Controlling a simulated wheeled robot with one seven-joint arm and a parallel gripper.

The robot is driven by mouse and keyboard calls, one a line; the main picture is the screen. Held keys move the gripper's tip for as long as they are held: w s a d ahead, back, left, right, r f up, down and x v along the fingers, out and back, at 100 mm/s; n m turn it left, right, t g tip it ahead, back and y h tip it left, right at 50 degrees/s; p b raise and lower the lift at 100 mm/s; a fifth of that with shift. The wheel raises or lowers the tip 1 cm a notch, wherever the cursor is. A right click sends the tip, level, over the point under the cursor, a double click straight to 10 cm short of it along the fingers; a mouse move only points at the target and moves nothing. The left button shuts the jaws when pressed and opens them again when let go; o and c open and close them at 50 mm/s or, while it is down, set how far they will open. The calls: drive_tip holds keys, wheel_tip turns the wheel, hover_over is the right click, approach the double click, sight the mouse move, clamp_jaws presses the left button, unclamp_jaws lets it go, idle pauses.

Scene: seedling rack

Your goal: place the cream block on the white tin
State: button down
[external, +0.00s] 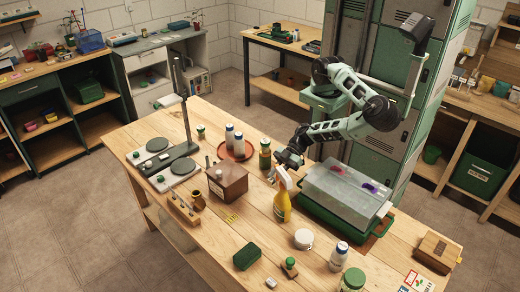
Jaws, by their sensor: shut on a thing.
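The white tin (304,238) is a low round tin standing on the wooden table, right of the yellow spray bottle. My gripper (277,170) is above the table, behind the spray bottle and away from the tin, to its upper left. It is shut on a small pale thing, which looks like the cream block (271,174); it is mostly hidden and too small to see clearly. Another small whitish block (271,282) lies at the table's front edge.
The yellow spray bottle (282,203) stands between my gripper and the tin. A translucent covered tray (345,193) is to the right, a brown box (227,182) to the left. A white bottle (339,256) and a green block (247,256) stand near the tin.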

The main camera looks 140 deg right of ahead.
drive_tip(key=shift+f+p, duration=0.3)
drive_tip(key=shift+f, duration=2.4)
drive_tip(key=shift+f, duration=0.2)
drive_tip(key=c, duration=1.3)
unclamp_jaws()
drive_tip(key=shift+r, duration=0.1)
